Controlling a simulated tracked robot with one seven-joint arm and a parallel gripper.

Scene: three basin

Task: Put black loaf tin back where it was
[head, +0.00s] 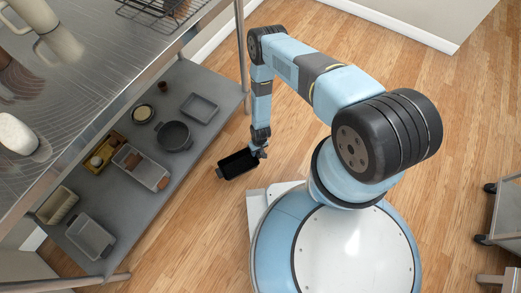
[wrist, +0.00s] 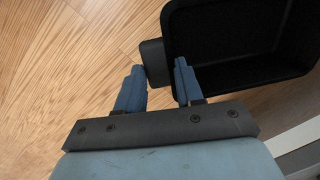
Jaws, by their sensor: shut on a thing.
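The black loaf tin (head: 238,164) is a small dark rectangular pan. In the head view it hangs in the air over the wood floor, to the right of the table's lower shelf. My gripper (head: 260,152) is at its right end. In the wrist view the tin (wrist: 225,45) fills the upper right, open side showing and empty inside. The fingers of my gripper (wrist: 162,80) are shut on the tab handle at the tin's near corner. The tin's far end is cut off in the wrist view.
The lower shelf (head: 221,90) holds a grey tray (head: 199,107), a round dark pot (head: 174,136), a tray with items (head: 140,167) and a grey bin (head: 90,236). The steel tabletop (head: 100,70) overhangs it. A cart (head: 505,205) stands at the right. Floor around the tin is clear.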

